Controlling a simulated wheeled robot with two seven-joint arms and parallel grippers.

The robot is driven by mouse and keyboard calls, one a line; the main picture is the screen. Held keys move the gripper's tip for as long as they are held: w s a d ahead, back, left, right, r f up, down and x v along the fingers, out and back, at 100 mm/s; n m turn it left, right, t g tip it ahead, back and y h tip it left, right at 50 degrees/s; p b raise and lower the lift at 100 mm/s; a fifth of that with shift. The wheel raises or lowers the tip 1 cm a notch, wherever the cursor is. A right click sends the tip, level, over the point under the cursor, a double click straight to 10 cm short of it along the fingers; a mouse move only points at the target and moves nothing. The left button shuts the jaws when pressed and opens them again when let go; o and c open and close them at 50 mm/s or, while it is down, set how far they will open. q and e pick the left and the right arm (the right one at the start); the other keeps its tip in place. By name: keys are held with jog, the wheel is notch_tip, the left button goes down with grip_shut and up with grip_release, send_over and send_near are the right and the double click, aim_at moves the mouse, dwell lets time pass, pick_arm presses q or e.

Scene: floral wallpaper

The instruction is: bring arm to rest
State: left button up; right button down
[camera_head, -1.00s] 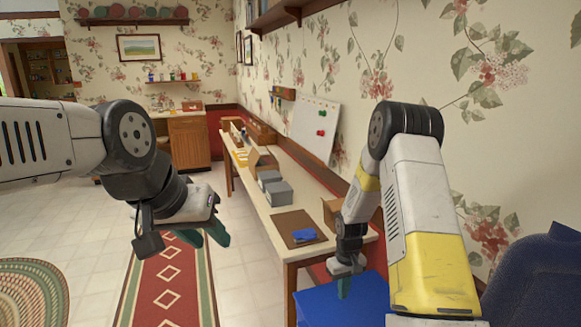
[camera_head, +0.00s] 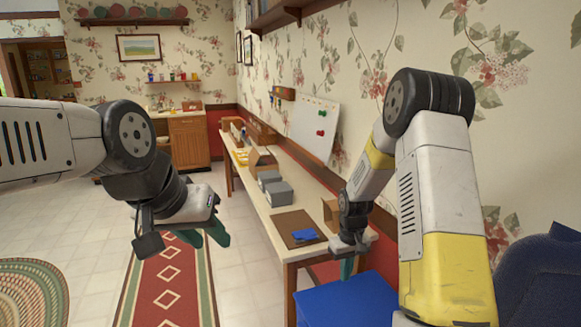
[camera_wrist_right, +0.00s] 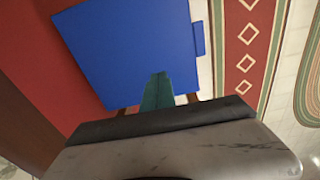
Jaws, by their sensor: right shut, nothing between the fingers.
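My left gripper (camera_head: 213,232) hangs at the left over the red rug, its teal fingers pointing down and to the right. The fingers look spread apart, and nothing shows between them. My right gripper (camera_head: 346,268) points down above the blue surface at the near end of the long table. Its teal fingers are together and empty. In the right wrist view the closed fingertips (camera_wrist_right: 157,92) stand out against the blue surface (camera_wrist_right: 125,45). My right arm bends at an elbow in front of the wall.
The long table (camera_head: 290,208) runs along the right wall, holding grey boxes (camera_head: 279,193), a brown board (camera_head: 290,222) with a blue item (camera_head: 304,235), and a cardboard box. A dark blue chair-like shape (camera_head: 545,275) stands at the right edge.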

jog(key=s+r+m+t, duration=0.1)
jog(key=s+r, duration=0.3)
jog(key=r, duration=0.6)
jog(key=s+r+m+t, duration=0.15)
jog(key=s+r, duration=0.25)
jog(key=r, duration=0.6)
jog(key=s+a+r+t+y, duration=0.1)
jog(key=s+r, duration=0.4)
jog(key=s, duration=0.3)
jog(key=s+a+r+t+y, duration=0.1)
jog(key=s+r, duration=0.3)
jog(key=s, duration=0.4)
jog(key=shift+r+t, duration=0.35)
jog(key=shift+t, duration=0.3)
